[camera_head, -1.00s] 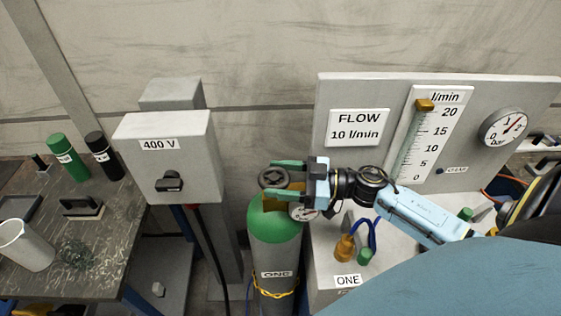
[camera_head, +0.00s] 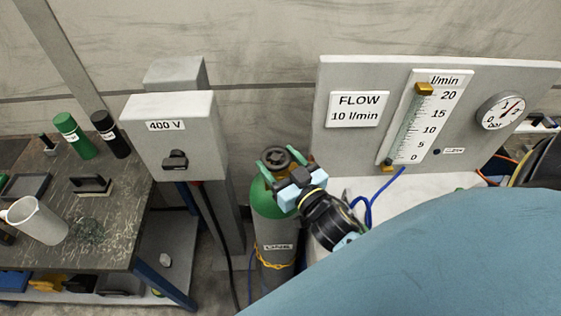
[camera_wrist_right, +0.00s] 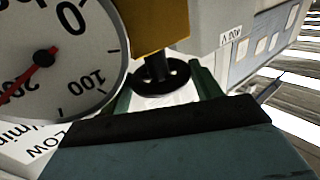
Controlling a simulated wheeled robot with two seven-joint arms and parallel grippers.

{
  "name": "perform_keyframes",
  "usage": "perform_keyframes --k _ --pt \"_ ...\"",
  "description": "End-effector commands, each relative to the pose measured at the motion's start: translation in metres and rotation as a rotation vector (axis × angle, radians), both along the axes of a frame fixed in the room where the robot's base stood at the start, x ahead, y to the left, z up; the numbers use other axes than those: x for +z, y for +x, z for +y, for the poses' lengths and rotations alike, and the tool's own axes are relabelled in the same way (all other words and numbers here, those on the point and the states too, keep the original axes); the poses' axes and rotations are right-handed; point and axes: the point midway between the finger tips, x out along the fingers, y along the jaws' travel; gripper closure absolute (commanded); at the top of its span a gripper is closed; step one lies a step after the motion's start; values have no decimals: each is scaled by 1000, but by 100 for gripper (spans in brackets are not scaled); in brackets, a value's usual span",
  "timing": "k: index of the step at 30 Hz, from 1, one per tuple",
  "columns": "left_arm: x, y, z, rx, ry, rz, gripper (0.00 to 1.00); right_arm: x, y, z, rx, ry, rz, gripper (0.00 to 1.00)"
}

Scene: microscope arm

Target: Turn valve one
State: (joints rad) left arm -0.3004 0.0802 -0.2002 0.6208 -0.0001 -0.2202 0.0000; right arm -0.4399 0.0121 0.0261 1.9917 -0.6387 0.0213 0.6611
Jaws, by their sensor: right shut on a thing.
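Cylinder one (camera_head: 271,228), grey with a green shoulder, stands upright in the middle of the head view. Its label reads ONE. A round dark handwheel (camera_head: 275,157), the valve on top of this cylinder, sits between the green fingers of my right gripper (camera_head: 284,164). The gripper is shut on the wheel, one finger on each side. The right wrist view shows the wheel (camera_wrist_right: 160,82) on its dark stem below a brass valve body (camera_wrist_right: 155,25). A round pressure gauge (camera_wrist_right: 70,45) is close at its left. My left gripper is not in view.
A 400 V switch box (camera_head: 173,136) stands left of the cylinder. A flow panel (camera_head: 450,80) with a scale and dial stands to the right. A workbench (camera_head: 120,225) with bottles and a jug is at the left. A yellow chain (camera_head: 272,262) is around the cylinder.

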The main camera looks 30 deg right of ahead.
Motion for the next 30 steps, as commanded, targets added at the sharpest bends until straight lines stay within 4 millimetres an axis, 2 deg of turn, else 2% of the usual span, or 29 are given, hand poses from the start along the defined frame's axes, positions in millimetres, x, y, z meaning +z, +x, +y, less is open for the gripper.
perform_keyframes --k 12,30 --pt "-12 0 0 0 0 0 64 -1 0 3 -169 4 -1 59" --pt "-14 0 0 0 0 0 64 1 1 3 -198 -1 -4 59"
